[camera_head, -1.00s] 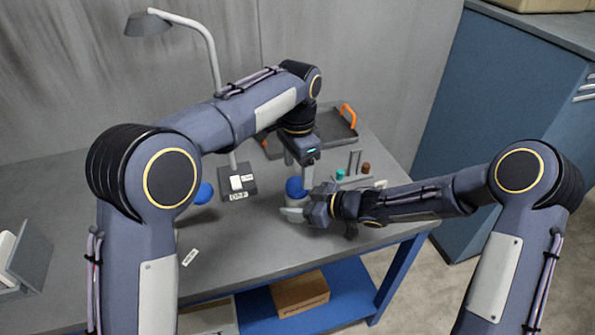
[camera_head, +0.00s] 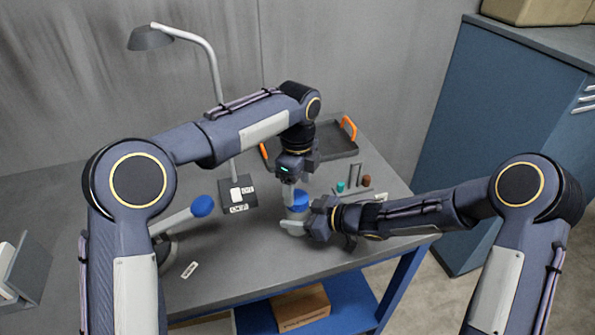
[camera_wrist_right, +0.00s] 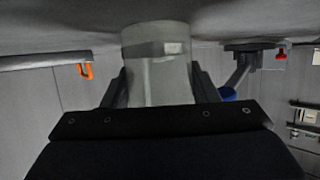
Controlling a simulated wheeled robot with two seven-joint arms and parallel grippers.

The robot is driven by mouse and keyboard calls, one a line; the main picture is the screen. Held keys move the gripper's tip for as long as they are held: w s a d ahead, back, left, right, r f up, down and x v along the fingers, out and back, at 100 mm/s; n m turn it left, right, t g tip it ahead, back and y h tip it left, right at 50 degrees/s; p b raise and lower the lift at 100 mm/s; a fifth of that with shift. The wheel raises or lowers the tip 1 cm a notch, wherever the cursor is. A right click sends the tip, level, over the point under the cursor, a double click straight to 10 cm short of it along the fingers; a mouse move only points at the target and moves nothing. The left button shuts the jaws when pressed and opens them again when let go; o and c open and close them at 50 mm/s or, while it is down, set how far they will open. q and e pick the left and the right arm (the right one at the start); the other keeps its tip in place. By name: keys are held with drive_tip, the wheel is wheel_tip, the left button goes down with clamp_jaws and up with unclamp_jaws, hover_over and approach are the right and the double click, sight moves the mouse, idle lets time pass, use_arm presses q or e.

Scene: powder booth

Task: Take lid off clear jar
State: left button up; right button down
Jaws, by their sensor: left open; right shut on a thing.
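The clear jar (camera_head: 297,214) stands on the grey table, with a blue lid (camera_head: 300,200) on top. My right gripper (camera_head: 294,226) is shut on the jar from the right side, low on its body. In the right wrist view the jar (camera_wrist_right: 158,72) sits between the two fingers; the lid is out of sight there. My left gripper (camera_head: 290,192) is open and points down from above at the lid. A pale finger overlaps the lid's left part. Whether it touches the lid I cannot tell, and the other finger is hard to make out.
A lever with a blue knob (camera_head: 203,206) and a switch box (camera_head: 238,194) stand left of the jar. A dark tray (camera_head: 330,146) with orange handles lies behind. A rack with small teal (camera_head: 340,186) and brown caps is to the right. The front table is mostly clear.

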sight(297, 196)
use_arm(q)
drive_tip(key=shift+f, duration=1.55)
drive_tip(key=c, duration=1)
drive_tip(key=n, duration=0.4)
drive_tip(key=shift+n, duration=0.4)
drive_tip(key=n, duration=0.5)
drive_tip(key=o, duration=1.1)
drive_tip(key=shift+c, duration=0.2)
